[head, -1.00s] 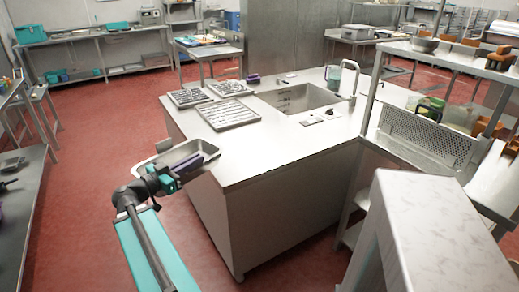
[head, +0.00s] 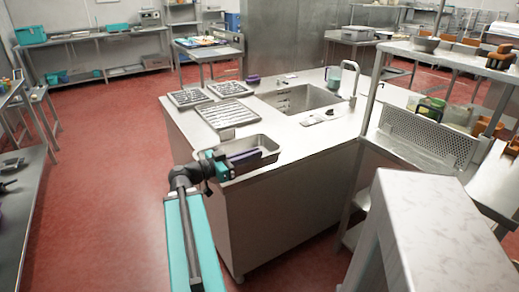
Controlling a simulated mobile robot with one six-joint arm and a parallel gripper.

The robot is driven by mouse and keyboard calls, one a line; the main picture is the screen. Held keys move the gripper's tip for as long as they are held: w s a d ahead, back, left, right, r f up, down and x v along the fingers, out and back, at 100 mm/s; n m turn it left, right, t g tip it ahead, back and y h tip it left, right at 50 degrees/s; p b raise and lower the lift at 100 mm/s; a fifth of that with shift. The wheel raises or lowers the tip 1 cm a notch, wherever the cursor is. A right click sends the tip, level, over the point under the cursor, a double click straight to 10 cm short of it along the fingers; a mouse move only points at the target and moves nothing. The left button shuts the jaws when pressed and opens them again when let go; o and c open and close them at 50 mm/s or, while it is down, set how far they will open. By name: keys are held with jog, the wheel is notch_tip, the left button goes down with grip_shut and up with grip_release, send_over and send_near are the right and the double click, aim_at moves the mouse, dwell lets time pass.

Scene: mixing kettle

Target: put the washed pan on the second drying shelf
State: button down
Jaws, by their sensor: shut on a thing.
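The pan (head: 264,142), a shallow rectangular metal tray, is in my gripper (head: 243,157) at the near left of the steel sink counter. My gripper is shut on the pan's near side; its purple fingers cover part of the rim. The pan appears level over the counter's near-left edge; I cannot tell if it touches the counter. A metal shelf unit (head: 452,56) stands at the right, with a bowl on its upper level. I cannot tell which level is the second drying shelf.
Several slotted trays (head: 231,112) lie on the counter (head: 318,150) left of the sink (head: 300,98). A jug (head: 333,77) and a tap (head: 353,82) stand behind it. A perforated panel (head: 428,140) is at the right. Red floor at the left is free.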

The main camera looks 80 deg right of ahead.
aim_at(225, 151)
jog(key=shift+s, duration=0.1)
dwell(0.3)
jog(key=shift+w+d+f+p, duration=0.25)
jog(key=shift+w+d+p, duration=0.3)
jog(key=shift+d, duration=2.05)
jog(key=shift+w+d+f+p, duration=0.2)
jog(key=shift+w+d+p, duration=0.3)
jog(key=shift+d, duration=2.15)
jog(key=shift+w+d+f+p, duration=0.35)
jog(key=shift+w+d, duration=0.35)
jog(key=shift+d, duration=1.9)
jog(key=shift+f+p, duration=0.55)
jog(key=shift+f, duration=1.25)
jog(key=c, duration=1.9)
grip_release()
jog(key=b+v, duration=0.2)
jog(key=v, duration=1)
jog(key=shift+a+b, duration=0.1)
jog(key=shift+b, duration=0.25)
jog(key=shift+o, duration=0.3)
